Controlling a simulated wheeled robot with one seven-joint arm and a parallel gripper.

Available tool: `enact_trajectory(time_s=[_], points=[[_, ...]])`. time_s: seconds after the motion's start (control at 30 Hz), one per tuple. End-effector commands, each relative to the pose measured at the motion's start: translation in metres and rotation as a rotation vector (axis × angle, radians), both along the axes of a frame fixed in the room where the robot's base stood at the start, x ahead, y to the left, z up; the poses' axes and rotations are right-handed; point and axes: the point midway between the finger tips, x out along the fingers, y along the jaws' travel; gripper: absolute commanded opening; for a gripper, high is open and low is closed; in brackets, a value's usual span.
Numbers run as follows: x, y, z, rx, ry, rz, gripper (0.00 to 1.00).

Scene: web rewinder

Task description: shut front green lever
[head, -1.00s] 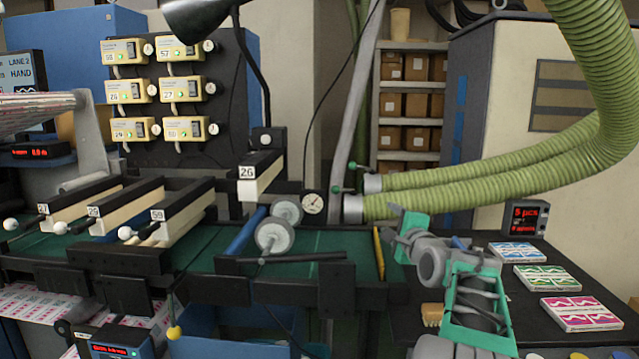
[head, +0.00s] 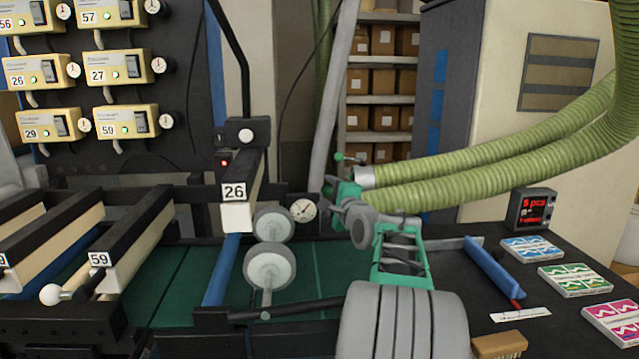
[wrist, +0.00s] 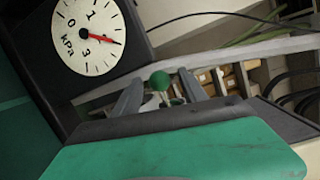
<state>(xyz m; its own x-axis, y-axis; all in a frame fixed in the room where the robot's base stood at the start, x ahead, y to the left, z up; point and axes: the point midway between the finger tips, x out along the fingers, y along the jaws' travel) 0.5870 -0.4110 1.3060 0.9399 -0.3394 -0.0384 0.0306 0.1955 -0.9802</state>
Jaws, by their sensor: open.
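My gripper (head: 340,192) is at the hose ends beside the round gauge, its jaws open. In the wrist view a round green lever knob (wrist: 160,80) sits between the two grey fingers (wrist: 160,90), with a gap to each side. It appears to be the front green lever, whose place in the head view is covered by my gripper. The back green lever (head: 339,157) shows just above my gripper, at the end of the upper green hose (head: 480,165). The lower hose (head: 450,197) has its end hidden behind my gripper.
The gauge (head: 303,208) stands close left of my gripper and fills the upper left of the wrist view (wrist: 87,38). Grey rollers (head: 270,265) and a white-ended arm marked 26 (head: 238,215) are farther left. A blue-handled tool (head: 493,268) lies right.

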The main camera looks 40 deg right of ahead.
Motion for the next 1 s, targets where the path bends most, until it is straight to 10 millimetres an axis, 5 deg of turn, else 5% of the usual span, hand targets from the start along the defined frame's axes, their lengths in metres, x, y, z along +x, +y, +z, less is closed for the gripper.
enact_trajectory(time_s=[0.23, 0.53, 1.0], points=[[0.038, -0.014, 0.0, 0.0, 0.001, 0.0, 0.5], [0.042, -0.015, -0.002, 0.0, -0.001, 0.0, 0.5], [0.042, -0.015, -0.002, 0.0, 0.0, 0.0, 0.12]])
